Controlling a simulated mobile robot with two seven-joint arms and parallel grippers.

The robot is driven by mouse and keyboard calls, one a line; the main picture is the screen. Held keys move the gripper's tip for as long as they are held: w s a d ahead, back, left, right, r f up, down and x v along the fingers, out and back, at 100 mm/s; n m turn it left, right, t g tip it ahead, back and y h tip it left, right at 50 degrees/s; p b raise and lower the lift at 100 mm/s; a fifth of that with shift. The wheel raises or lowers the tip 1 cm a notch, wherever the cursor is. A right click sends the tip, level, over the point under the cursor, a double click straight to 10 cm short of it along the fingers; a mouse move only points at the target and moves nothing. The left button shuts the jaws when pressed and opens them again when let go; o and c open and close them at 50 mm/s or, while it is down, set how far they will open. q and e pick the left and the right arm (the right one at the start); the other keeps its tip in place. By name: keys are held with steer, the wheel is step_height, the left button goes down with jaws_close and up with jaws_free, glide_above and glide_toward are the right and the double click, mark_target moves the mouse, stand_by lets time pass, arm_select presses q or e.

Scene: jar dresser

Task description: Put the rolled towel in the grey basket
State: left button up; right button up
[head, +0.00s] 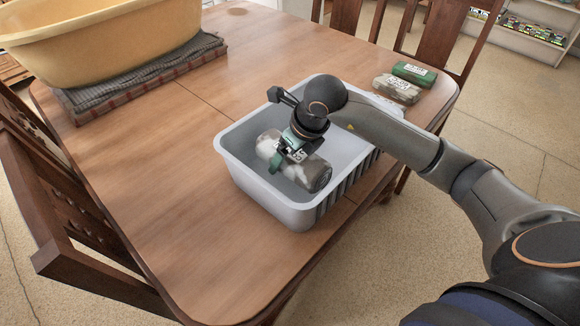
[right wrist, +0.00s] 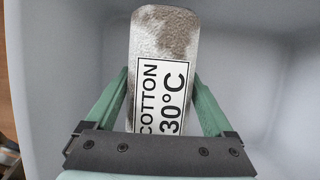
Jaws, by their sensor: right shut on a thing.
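The rolled towel (head: 313,173) is mottled white and grey-brown. It lies tilted inside the light grey basket (head: 246,181), which stands on the wooden table. My right gripper (head: 283,158) reaches down into the basket and is shut on the towel. In the right wrist view the towel (right wrist: 165,35) sits between the green fingers (right wrist: 165,95), with a white label reading "COTTON 30°C" facing the camera. Pale basket walls (right wrist: 60,60) surround it there. Whether the towel touches the basket floor is hard to tell. My left gripper is not in view.
A green bundle (head: 414,73) and a mottled brown one (head: 396,89), both labelled, lie behind the basket at the right. A big yellow tub (head: 110,45) stands on folded cloths (head: 140,85) at the back left. Chairs ring the table; its left middle is clear.

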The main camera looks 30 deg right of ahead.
mark_target(298, 153)
step_height(298, 153, down, 3)
steer(key=shift+f, duration=0.3)
steer(key=shift+f, duration=0.1)
steer(key=o, duration=1.3)
steer(key=shift+c, duration=0.2)
steer(key=shift+r, duration=0.3)
steer(key=p+v, duration=0.1)
steer(key=v, duration=0.9)
steer(key=shift+s+r, duration=0.15)
steer(key=shift+r, duration=0.15)
steer(key=shift+s+r, duration=0.2)
steer(key=shift+r, duration=0.25)
